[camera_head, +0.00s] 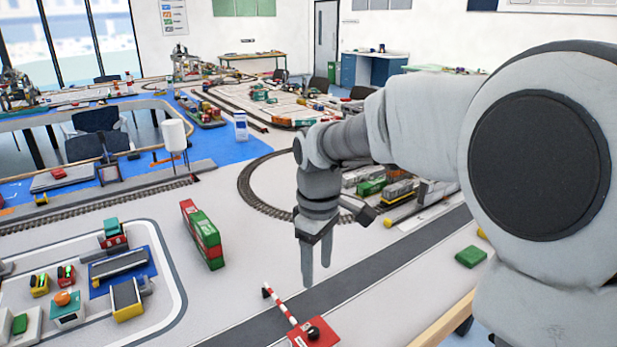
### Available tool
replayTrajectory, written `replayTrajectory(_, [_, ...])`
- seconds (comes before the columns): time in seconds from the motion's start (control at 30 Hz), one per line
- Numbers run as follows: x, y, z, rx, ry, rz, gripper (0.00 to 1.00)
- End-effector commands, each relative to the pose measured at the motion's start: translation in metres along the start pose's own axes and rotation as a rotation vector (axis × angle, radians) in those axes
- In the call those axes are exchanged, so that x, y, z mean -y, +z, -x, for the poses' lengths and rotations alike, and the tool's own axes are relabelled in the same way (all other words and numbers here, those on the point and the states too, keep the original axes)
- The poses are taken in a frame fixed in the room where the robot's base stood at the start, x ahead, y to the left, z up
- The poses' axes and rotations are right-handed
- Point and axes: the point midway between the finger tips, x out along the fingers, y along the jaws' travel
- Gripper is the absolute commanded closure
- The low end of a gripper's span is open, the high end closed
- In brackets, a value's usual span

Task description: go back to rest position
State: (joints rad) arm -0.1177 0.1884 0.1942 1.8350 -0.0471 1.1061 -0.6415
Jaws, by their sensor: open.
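My gripper (316,262) hangs at the end of my arm near the middle of the view, fingers pointing down. Its two fingers are apart, with nothing between them. It appears above the grey road strip (345,290) on the layout table. My arm comes in from the right and covers much of that side. A red and green container block (202,235) stands on the pale surface to the left of my gripper, apart from it.
A red and white barrier (283,308) on a red base stands below my gripper. A green block (470,257) lies at the right. A curved track (250,195) and several train cars (370,187) lie behind. Small vehicles and machines fill the lower left.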

Motion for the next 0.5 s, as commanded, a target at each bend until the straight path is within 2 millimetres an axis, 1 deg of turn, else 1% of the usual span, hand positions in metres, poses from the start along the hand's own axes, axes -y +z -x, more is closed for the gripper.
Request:
replayTrajectory(0.03, [0.001, 0.008, 0.011, -0.011, 0.017, -0.03, 0.38])
replayTrajectory(0.07, [0.002, 0.013, 0.017, -0.018, 0.027, -0.053, 0.38])
replayTrajectory(0.2, [0.009, 0.048, 0.049, -0.065, 0.085, -0.197, 0.38])
replayTrajectory(0.4, [0.026, 0.099, 0.083, -0.154, 0.156, -0.425, 0.38])
replayTrajectory(0.5, [0.036, 0.124, 0.094, -0.205, 0.182, -0.538, 0.38])
